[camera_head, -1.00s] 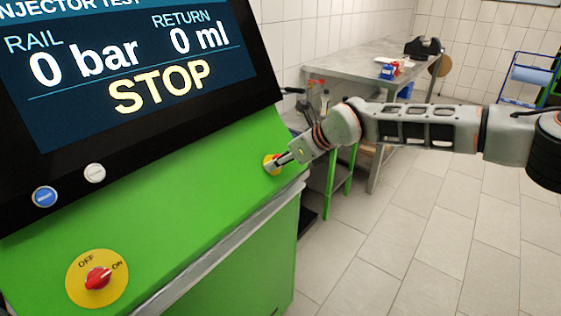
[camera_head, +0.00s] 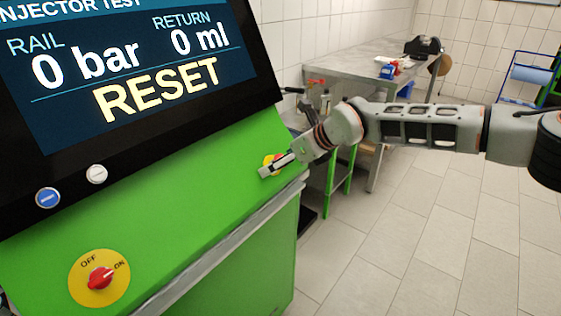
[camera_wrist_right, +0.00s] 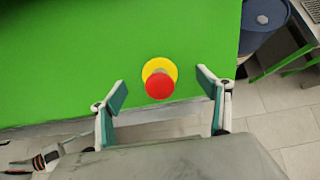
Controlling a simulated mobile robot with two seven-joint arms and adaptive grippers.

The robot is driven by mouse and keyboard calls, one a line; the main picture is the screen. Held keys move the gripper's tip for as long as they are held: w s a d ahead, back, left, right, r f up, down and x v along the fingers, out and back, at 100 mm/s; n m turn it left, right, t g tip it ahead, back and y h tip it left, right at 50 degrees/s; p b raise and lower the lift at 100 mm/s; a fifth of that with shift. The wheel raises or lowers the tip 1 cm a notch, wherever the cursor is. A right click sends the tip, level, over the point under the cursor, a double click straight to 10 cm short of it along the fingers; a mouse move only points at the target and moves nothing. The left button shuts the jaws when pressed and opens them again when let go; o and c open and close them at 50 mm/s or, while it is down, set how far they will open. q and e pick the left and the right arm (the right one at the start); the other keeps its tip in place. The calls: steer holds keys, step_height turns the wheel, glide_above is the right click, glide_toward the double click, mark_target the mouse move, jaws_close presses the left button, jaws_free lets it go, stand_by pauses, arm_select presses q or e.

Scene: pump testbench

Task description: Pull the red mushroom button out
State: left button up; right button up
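The red mushroom button (camera_wrist_right: 159,86) sits on a round yellow plate (camera_wrist_right: 160,68) on the green panel. In the right wrist view it is between the two fingers of my right gripper (camera_wrist_right: 163,88), which are spread wide and do not touch it. The screen (camera_head: 130,70) reads RESET, with 0 bar and 0 ml.
A red rotary switch (camera_head: 100,278) on a yellow plate points towards ON at lower left. A blue button (camera_head: 47,198) and a white button (camera_head: 96,174) sit below the screen. A metal workbench (camera_head: 365,62) stands behind my right arm. Tiled floor is clear at right.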

stand_by(0.3)
steer(key=shift+s+d+r+p, duration=0.15)
steer(key=shift+d+r+p, duration=0.1)
steer(key=shift+r+p, duration=0.25)
steer(key=p+v, duration=0.3)
steer(key=v, duration=0.3)
steer(key=shift+s+d+f, duration=0.1)
steer(key=shift+f, duration=0.05)
